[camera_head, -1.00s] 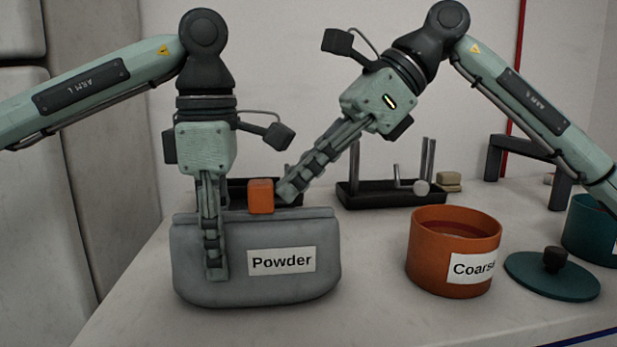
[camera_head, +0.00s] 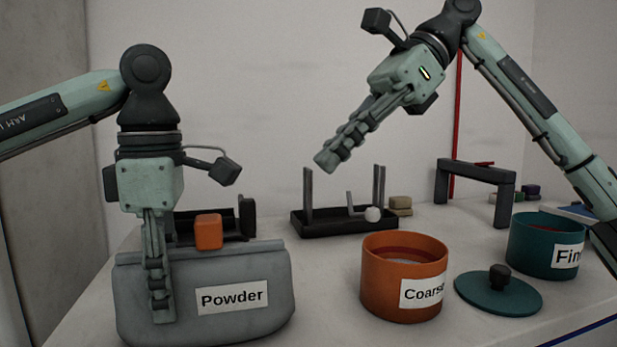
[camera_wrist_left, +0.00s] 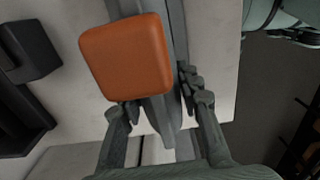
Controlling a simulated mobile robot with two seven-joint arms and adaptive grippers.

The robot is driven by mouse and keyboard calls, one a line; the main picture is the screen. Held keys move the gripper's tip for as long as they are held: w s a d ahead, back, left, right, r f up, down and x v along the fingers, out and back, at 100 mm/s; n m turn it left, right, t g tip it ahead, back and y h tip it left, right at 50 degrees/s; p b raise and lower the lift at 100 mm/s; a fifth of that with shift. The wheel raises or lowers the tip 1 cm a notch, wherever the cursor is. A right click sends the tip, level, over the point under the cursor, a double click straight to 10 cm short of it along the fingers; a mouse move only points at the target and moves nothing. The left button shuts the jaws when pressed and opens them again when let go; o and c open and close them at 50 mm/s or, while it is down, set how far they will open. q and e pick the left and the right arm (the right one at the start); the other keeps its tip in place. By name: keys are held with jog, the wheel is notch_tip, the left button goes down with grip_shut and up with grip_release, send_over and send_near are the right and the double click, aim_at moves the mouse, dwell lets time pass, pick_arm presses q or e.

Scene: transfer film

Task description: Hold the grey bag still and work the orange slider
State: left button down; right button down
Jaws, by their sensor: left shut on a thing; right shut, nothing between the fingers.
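The grey bag (camera_head: 205,318) labelled "Powder" stands on the table at the left of the head view.
An orange pot (camera_head: 375,285) labelled "Coars…" stands right of the bag. A teal lid (camera_head: 515,297) lies beside it, with a teal pot (camera_head: 522,245) behind. Black trays (camera_head: 345,226) with upright posts and a dark frame (camera_head: 475,173) stand further back.

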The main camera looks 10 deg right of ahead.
pick_arm(q)
jog(key=c, duration=1)
grip_release()
jog(key=shift+r, duration=0.15)
